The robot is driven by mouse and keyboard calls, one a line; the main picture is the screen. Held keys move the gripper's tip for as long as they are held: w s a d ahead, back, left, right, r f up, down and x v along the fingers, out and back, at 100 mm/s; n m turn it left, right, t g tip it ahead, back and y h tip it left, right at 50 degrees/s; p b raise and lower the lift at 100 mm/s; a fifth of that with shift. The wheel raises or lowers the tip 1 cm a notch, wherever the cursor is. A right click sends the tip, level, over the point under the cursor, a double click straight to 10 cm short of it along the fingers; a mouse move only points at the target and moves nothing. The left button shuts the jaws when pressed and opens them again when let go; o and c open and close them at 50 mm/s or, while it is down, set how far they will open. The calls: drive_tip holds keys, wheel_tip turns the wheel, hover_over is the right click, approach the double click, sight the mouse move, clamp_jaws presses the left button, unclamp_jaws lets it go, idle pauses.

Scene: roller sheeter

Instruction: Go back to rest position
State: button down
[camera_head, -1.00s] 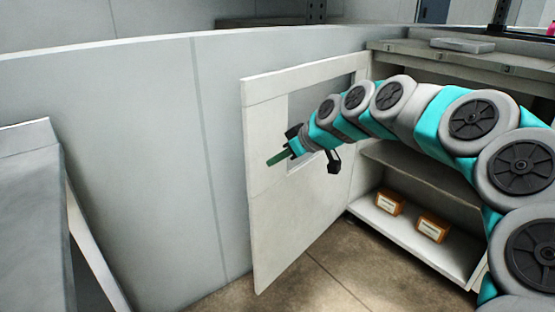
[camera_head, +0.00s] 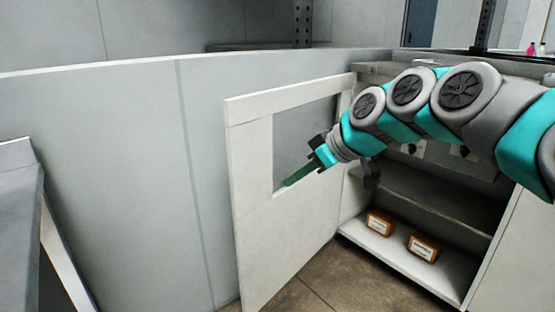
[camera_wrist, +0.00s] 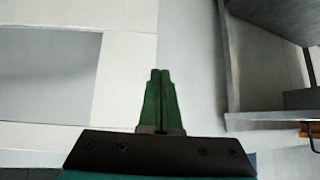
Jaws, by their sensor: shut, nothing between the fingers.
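My gripper (camera_head: 289,182) is in front of the open cabinet door in the head view, with its green fingers pointing down and to the left. In the wrist view its two green fingers (camera_wrist: 160,85) are pressed together with nothing between them. The fingers overlap the door in the head view; I cannot tell how large the gap is. My arm reaches in from the right and hides part of the cabinet top and interior.
The white cabinet door (camera_head: 253,215) with a window stands wide open. Two orange-brown labelled boxes (camera_head: 380,222) (camera_head: 423,247) sit on the lower shelf (camera_head: 395,252). A grey partition wall (camera_head: 120,170) runs behind. A grey surface (camera_head: 18,215) is at the left edge.

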drive_tip(key=s+d+f+m+g+h, duration=0.2)
drive_tip(key=s+f, duration=0.4)
drive_tip(key=s, duration=0.5)
drive_tip(key=s+d+f+m+g+h+p, duration=0.1)
drive_tip(key=s+d+f+m+g+h, duration=0.1)
drive_tip(key=s+f, duration=0.5)
drive_tip(key=s+d+f+m+g+h+p, duration=0.1)
drive_tip(key=s+d+f+m+g+h, duration=0.2)
drive_tip(key=s, duration=1.3)
wheel_tip(320, 180, down, 4)
drive_tip(key=d+m, duration=0.1)
drive_tip(key=m, duration=0.2)
drive_tip(key=shift+d+r, duration=0.2)
drive_tip(key=shift+d, duration=0.1)
